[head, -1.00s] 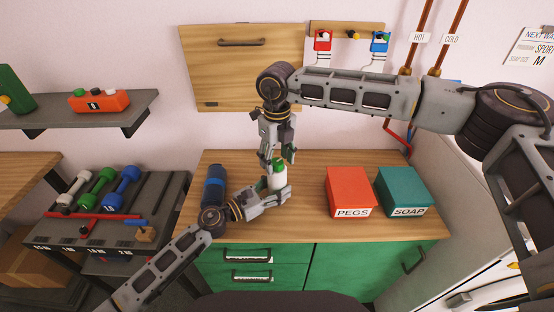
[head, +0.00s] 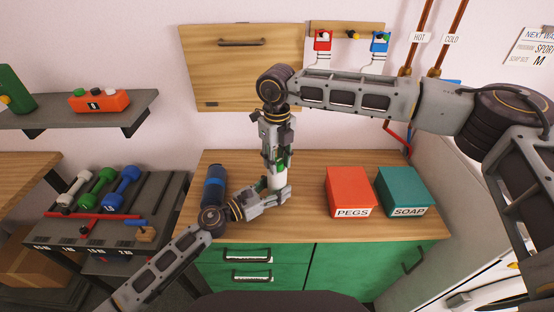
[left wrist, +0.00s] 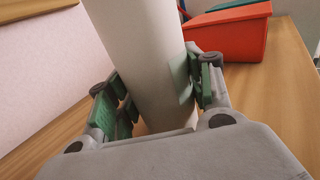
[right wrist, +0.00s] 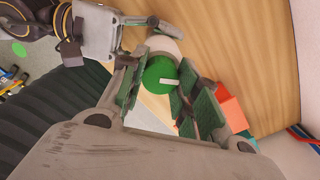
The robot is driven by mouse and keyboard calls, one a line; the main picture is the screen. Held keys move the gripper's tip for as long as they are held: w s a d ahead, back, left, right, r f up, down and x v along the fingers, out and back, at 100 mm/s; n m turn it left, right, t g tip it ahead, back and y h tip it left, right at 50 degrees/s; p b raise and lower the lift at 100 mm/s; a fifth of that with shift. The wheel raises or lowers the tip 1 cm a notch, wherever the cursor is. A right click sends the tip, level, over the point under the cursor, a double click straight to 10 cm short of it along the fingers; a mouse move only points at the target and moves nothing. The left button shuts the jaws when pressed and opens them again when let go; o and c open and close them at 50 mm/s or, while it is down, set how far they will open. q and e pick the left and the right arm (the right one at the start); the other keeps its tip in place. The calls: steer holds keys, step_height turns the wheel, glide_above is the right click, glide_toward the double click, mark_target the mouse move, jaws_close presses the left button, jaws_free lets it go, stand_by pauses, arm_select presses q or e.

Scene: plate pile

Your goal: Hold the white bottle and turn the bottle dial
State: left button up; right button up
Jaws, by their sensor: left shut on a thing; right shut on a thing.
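The white bottle (head: 279,182) stands upright on the wooden counter, with a green dial (head: 281,168) on top. It also shows large in the left wrist view (left wrist: 143,60). My left gripper (head: 280,192) is shut around the bottle's body from the left and front. My right gripper (head: 277,167) points straight down from above and is shut on the green dial. In the right wrist view the dial (right wrist: 159,76) sits between the green finger pads and carries a pale stripe. Part of the bottle's body is hidden behind the fingers.
A red PEGS box (head: 349,188) and a teal SOAP box (head: 403,188) stand on the right of the counter (head: 310,221). The counter between the bottle and the PEGS box is clear.

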steer(key=shift+n, duration=0.6)
steer(key=n, duration=0.7)
steer(key=shift+n, duration=0.4)
steer(key=n, duration=0.4)
steer(key=shift+w+n, duration=0.1)
steer(key=shift+n, duration=2.3)
steer(key=o, duration=1.1)
steer(key=shift+c, duration=0.2)
